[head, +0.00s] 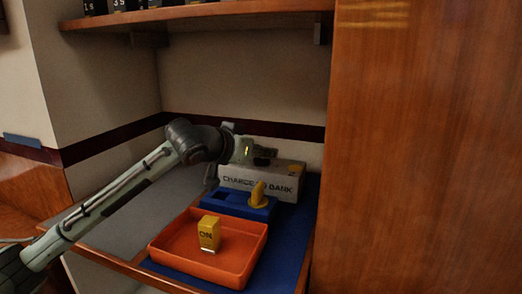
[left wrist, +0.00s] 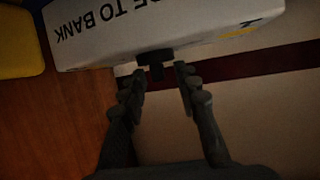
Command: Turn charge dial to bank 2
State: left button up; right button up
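A pale box labelled "CHARGE TO BANK" (head: 262,183) stands at the back of the counter. It also shows in the left wrist view (left wrist: 150,25), upside down. A small dark knob (left wrist: 156,66), which looks like the dial, sticks out from the box's edge in the left wrist view. My left gripper (head: 264,156) is at the top of the box in the head view. In the left wrist view its two fingers (left wrist: 160,73) are apart, with the knob between their tips; I cannot tell whether they touch it. The dial's setting is not readable. My right gripper is out of view.
An orange tray (head: 165,243) in front holds a yellow block marked "ON" (head: 209,233). A blue holder (head: 232,202) with a yellow piece (head: 258,195) stands between tray and box. A wooden panel (head: 420,150) bounds the right; a shelf (head: 200,12) hangs above.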

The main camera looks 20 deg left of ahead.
pick_arm(q)
jog(key=shift+c, duration=0.5)
grip_shut()
jog(key=shift+h, duration=0.3)
jog(key=m+h, duration=0.1)
jog(key=m+g+h, duration=0.1)
jog(key=shift+w+a+m, duration=0.1)
jog(key=shift+a+m, duration=0.1)
jog(key=shift+m, duration=0.2)
jog(key=m+g+h, duration=0.3)
jog(key=m+h, duration=0.1)
jog(key=shift+w+h, duration=0.1)
jog(key=shift+h, duration=0.2)
jog(key=m+g+h, duration=0.1)
jog(key=m+g, duration=0.2)
jog(key=m+g+h, duration=0.1)
jog(key=m+g, duration=0.2)
jog(key=shift+d+r+g+h, duration=0.1)
jog(key=shift+g+h, duration=0.3)
jog(key=shift+m+g, duration=1.1)
jog(key=shift+f+m+g, duration=0.25)
jog(key=shift+m+g, duration=0.05)
jog(key=shift+g, duration=0.1)
